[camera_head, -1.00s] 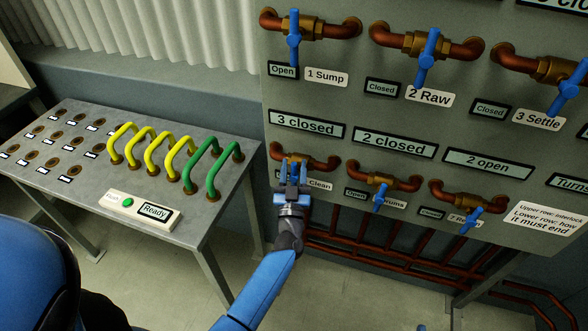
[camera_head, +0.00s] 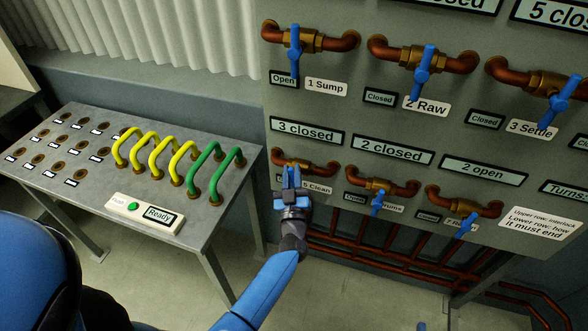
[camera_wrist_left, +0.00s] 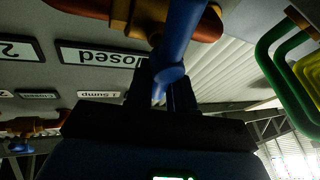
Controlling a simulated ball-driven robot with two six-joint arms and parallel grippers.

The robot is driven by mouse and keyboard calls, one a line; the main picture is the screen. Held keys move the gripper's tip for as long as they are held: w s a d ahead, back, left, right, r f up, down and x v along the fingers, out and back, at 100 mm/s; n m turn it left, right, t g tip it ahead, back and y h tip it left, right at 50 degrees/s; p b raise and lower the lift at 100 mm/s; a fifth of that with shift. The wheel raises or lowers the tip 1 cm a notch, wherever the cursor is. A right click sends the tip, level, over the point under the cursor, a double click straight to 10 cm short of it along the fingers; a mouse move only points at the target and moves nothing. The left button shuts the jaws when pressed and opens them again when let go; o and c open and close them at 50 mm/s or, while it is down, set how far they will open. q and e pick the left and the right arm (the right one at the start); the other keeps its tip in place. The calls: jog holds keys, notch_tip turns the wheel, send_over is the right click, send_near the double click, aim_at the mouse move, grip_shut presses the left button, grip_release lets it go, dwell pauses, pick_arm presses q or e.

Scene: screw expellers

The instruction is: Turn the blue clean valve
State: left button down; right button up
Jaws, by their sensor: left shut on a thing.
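The clean valve sits at the left end of the lower row on the grey panel, beside the partly covered "5 Clean" label (camera_head: 318,187). It has a brass body on a copper pipe (camera_head: 319,168). My left gripper (camera_head: 292,180) is at this valve, shut on its blue handle. In the left wrist view, the blue handle (camera_wrist_left: 178,45) runs down between the dark fingers (camera_wrist_left: 160,95). The gripper hides much of the handle and the valve's state display in the head view.
The drums valve (camera_head: 378,200) is close on the right, with another blue-handled valve beyond it. The sump valve (camera_head: 294,45) is above. A table (camera_head: 95,195) with yellow and green handles (camera_head: 205,170) stands left. Copper pipes (camera_head: 370,250) run below the panel.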

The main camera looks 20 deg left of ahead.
pick_arm(q)
jog(key=n+g+p, duration=0.1)
jog(key=n+p, duration=0.2)
jog(key=a+f+n+g+p, duration=0.1)
jog(key=n+g+p, duration=0.1)
jog(key=n+p, duration=0.1)
jog(key=a+n+g+p, duration=0.1)
jog(key=n+p, duration=0.2)
jog(key=n, duration=0.1)
jog(key=shift+f+g+y, duration=0.25)
jog(key=shift+g+y, duration=0.05)
jog(key=shift+y, duration=0.1)
jog(key=c, duration=1.1)
grip_release()
